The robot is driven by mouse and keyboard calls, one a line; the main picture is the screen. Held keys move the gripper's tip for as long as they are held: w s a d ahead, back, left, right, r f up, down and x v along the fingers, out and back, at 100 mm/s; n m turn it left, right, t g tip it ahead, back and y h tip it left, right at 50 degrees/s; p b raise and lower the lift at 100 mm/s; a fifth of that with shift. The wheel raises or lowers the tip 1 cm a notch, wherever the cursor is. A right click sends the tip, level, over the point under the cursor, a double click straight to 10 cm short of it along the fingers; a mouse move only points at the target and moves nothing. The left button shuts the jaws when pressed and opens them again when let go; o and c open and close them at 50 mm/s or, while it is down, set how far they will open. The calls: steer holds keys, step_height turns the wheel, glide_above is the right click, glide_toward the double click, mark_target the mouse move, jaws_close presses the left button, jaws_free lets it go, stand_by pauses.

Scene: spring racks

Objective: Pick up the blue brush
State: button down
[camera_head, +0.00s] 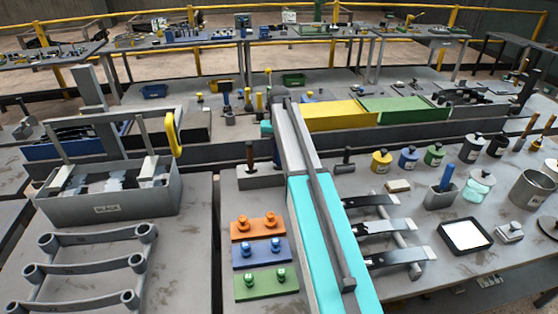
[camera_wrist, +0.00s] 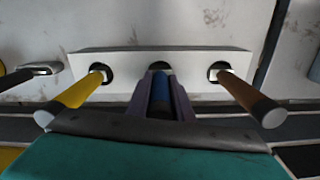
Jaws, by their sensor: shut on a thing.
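The blue brush (camera_wrist: 161,92) shows in the wrist view as a blue handle standing in the middle hole of a pale block (camera_wrist: 205,62). My gripper (camera_wrist: 161,98) is shut on this handle, with a purple finger on each side. The brush's lower end is hidden in the block. In the head view the block (camera_head: 262,181) is partly covered by my arm, and I cannot see the blue brush there.
In the wrist view a yellow-handled brush (camera_wrist: 75,97) stands left of the blue one and a brown-handled brush (camera_wrist: 245,95) stands right. In the head view a grey bin (camera_head: 110,206) lies left, and orange, blue and green blocks (camera_head: 265,286) sit in front.

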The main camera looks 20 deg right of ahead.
steer(key=shift+r, duration=0.15)
step_height(320, 180, up, 9)
steer(key=b, duration=0.3)
steer(key=shift+r, duration=0.4)
steer(key=shift+s+f, duration=0.1)
stand_by(0.8)
